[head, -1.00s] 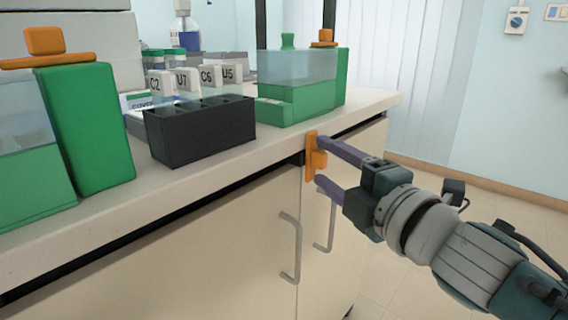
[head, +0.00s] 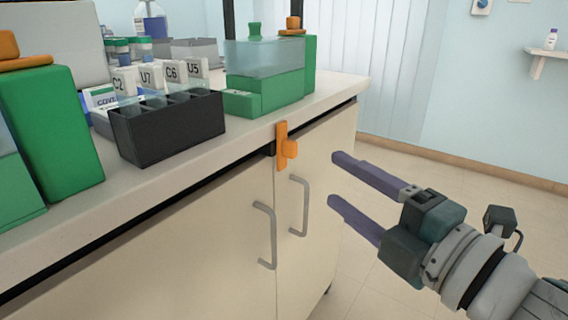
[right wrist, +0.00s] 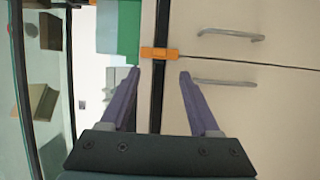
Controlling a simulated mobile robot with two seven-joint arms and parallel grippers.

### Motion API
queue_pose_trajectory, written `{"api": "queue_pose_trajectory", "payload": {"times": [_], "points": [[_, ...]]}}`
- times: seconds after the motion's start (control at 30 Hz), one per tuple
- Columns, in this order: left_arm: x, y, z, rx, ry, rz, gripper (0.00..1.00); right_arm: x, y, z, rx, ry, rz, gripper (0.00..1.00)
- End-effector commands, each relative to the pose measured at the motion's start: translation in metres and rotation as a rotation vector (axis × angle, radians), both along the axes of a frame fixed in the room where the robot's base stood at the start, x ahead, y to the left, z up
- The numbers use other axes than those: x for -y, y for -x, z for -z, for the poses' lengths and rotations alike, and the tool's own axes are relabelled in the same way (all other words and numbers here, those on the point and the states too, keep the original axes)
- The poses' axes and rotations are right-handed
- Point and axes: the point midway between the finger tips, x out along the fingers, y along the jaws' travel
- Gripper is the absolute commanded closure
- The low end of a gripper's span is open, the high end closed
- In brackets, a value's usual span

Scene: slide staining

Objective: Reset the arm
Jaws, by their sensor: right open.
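My right gripper (head: 334,178) is open and empty, out in front of the cabinet at the right of the head view. Its two purple fingers point toward an orange piece (head: 286,147) on the cabinet front below the counter edge, with a clear gap between. In the right wrist view the gripper's fingers (right wrist: 160,72) stand apart, and the orange piece (right wrist: 158,53) shows beyond and between the tips. My left gripper is not in view.
The counter (head: 225,152) holds a black rack (head: 172,128) with labelled slots, green containers (head: 268,80) and bottles. Two cabinet handles (head: 265,235) stick out below. Open floor (head: 440,185) lies to the right.

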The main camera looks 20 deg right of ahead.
Motion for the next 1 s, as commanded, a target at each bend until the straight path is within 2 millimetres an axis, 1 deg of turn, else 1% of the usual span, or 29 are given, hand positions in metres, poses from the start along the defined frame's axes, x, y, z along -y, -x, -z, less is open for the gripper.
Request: {"api": "queue_pose_trajectory", "payload": {"times": [0.27, 0.37, 0.47, 0.53, 0.57, 0.6, 0.67, 0.7, 0.73, 0.83, 0.9, 0.97, 1.0], "points": [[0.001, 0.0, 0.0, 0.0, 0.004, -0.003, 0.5, 0.0, 0.0, 0.0, 0.0, 0.0, 0.001, 0.38], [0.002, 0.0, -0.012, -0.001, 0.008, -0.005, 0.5, 0.004, 0.001, -0.012, -0.019, -0.028, 0.028, 0.38], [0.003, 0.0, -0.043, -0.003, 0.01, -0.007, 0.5, 0.016, 0.003, -0.039, -0.092, -0.122, 0.119, 0.38], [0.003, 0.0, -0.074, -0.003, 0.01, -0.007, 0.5, 0.029, 0.01, -0.064, -0.178, -0.233, 0.219, 0.38], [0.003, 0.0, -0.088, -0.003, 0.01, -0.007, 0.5, 0.035, 0.014, -0.074, -0.222, -0.288, 0.267, 0.38], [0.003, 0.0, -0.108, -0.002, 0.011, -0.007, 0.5, 0.041, 0.022, -0.087, -0.287, -0.37, 0.335, 0.38], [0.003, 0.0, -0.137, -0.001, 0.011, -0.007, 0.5, 0.049, 0.037, -0.104, -0.393, -0.492, 0.438, 0.38], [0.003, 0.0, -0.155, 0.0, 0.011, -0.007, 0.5, 0.052, 0.049, -0.113, -0.467, -0.571, 0.504, 0.38], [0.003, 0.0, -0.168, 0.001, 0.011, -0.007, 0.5, 0.052, 0.059, -0.12, -0.523, -0.628, 0.552, 0.38], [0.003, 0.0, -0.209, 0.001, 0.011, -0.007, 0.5, 0.049, 0.097, -0.142, -0.711, -0.797, 0.702, 0.38], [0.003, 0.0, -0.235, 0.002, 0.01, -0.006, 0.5, 0.042, 0.126, -0.158, -0.838, -0.891, 0.796, 0.38], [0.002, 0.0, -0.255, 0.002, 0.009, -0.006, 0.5, 0.034, 0.152, -0.174, -0.945, -0.958, 0.871, 0.38], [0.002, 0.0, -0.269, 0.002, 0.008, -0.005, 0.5, 0.028, 0.169, -0.185, -1.015, -0.995, 0.918, 0.38]]}}
